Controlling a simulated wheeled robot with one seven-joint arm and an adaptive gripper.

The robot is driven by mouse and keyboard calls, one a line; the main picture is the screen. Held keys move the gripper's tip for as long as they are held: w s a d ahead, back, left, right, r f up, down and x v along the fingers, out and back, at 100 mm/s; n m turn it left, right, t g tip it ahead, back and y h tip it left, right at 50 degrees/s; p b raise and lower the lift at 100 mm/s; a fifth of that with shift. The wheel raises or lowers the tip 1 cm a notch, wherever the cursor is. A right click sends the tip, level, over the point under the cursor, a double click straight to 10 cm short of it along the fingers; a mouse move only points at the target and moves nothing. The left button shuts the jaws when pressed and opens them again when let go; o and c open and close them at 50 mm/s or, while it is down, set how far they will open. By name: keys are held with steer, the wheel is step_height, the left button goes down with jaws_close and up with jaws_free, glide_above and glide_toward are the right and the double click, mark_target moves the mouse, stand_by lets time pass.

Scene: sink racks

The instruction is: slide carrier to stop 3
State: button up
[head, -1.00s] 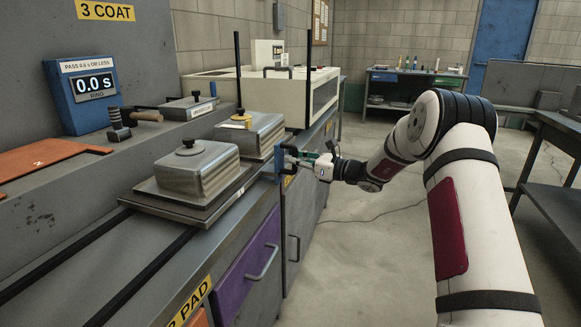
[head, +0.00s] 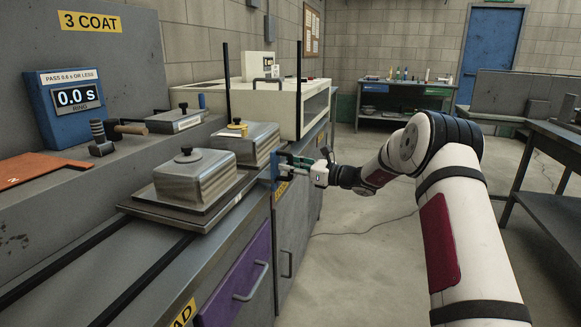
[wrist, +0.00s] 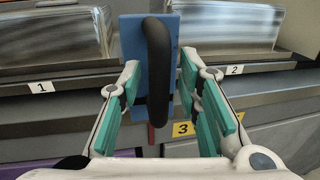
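The carrier (head: 150,211) is a flat dark tray on two black rails along the counter. Gaps show beside the handle; contact I cannot tell. A yellow label 3 (wrist: 183,129) is on the counter front, just right of the handle in the wrist view.
Two upright black posts (head: 227,85) stand by the far end of the counter, with a cream machine (head: 240,95) behind. A blue timer (head: 77,97) reads 0.0 s. A purple drawer (head: 235,290) is below the counter. Open floor lies to the right.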

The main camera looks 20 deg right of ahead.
steer(key=v, duration=1.2)
stand_by(0.3)
